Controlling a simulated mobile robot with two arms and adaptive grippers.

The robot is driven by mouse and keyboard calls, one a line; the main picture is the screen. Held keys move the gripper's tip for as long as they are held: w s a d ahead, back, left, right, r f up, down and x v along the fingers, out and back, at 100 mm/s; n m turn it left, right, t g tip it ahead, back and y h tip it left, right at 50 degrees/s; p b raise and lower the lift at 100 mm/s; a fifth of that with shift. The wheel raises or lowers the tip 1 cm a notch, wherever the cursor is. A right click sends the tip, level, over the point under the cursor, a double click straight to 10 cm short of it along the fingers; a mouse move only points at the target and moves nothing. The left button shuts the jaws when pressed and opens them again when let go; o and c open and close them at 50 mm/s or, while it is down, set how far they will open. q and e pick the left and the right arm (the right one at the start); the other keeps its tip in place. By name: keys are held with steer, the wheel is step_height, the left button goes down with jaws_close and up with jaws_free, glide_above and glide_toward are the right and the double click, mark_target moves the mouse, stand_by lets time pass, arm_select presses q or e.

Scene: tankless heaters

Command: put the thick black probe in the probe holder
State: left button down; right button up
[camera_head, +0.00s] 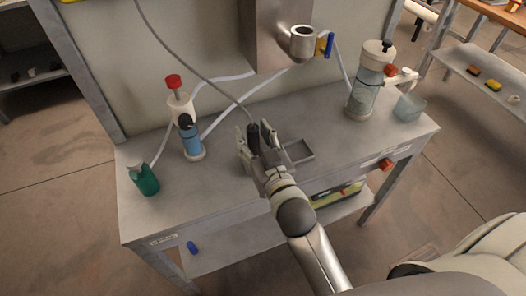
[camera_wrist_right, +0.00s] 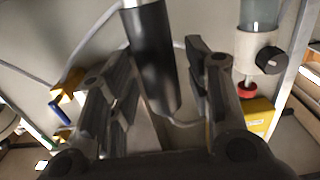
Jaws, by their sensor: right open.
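The thick black probe (camera_head: 253,138) is above the grey table, on the end of a grey cable. In the right wrist view the probe (camera_wrist_right: 152,62) is a thick black cylinder with a silver end, tilted between the fingers. My right gripper (camera_head: 258,145) is open around it; in the wrist view (camera_wrist_right: 160,90) gaps show on both sides of the probe. A metal cylindrical cup (camera_head: 302,44) is on the wall panel at the back; I cannot tell whether it is the probe holder. My left gripper is out of view.
A shallow grey tray (camera_head: 299,152) lies right of my gripper. A green bottle (camera_head: 144,180) and a blue cylinder with red knob (camera_head: 190,140) stand left. A clear canister (camera_head: 367,92) and a clear cup (camera_head: 409,107) stand right. Hoses run across the back.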

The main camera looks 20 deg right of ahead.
steer(key=s+b, duration=0.1)
steer(key=s, duration=1)
steer(key=shift+s+d+b, duration=0.15)
steer(key=shift+s+b, duration=0.15)
steer(key=shift+s, duration=0.05)
steer(key=s+d+f+g, duration=0.25)
steer(key=f+g, duration=0.35)
steer(key=f, duration=0.5)
steer(key=s+d+f+n+g, duration=0.2)
steer(key=s+d+f+g, duration=0.1)
steer(key=s+f+g, duration=0.6)
steer(key=s+f+p, duration=0.1)
steer(key=s+f, duration=0.2)
steer(key=f, duration=2.2)
steer(key=s+d+f+g+p, duration=0.1)
steer(key=s+d+f+g, duration=0.1)
steer(key=s+f, duration=1.2)
steer(key=s, duration=0.2)
steer(key=shift+s+d+h, duration=0.3)
steer(key=shift+s+d, duration=0.05)
